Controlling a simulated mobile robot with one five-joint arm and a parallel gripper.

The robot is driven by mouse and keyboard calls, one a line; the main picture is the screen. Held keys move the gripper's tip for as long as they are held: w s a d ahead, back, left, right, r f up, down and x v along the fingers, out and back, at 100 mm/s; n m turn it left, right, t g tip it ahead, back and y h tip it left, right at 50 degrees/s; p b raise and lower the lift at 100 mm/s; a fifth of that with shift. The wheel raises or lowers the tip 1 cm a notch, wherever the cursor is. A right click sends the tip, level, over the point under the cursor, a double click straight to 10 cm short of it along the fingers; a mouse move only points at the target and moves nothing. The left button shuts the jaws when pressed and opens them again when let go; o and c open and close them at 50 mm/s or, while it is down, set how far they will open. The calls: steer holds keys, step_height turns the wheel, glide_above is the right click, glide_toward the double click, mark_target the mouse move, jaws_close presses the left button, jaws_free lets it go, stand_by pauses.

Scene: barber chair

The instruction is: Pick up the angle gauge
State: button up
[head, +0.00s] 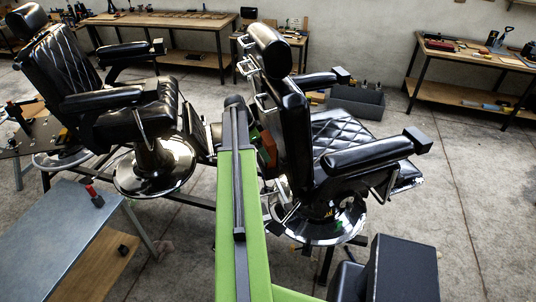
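I cannot make out the angle gauge for certain in the head view. My green arm reaches forward through the middle of the view, and its far end lies in front of the black barber chair (345,160) on the right. I cannot see my gripper's fingers; the arm and the dark parts near its end hide that area. A small tool with a red handle and a black end (92,194) lies on the grey table (60,240) at the lower left.
Another barber chair (110,105) stands at the left. Workbenches with tools line the back wall, one at the right (470,60). A dark grey bin (356,101) sits on the floor behind the right chair. Concrete floor (490,200) is open at the right.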

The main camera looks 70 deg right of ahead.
steer(key=s+f+b, duration=0.1)
steer(key=d+f+b, duration=0.1)
steer(key=shift+s+d+f+b, duration=0.2)
steer(key=shift+s+f+b, duration=0.2)
steer(key=c, duration=1.3)
steer(key=shift+o, duration=0.2)
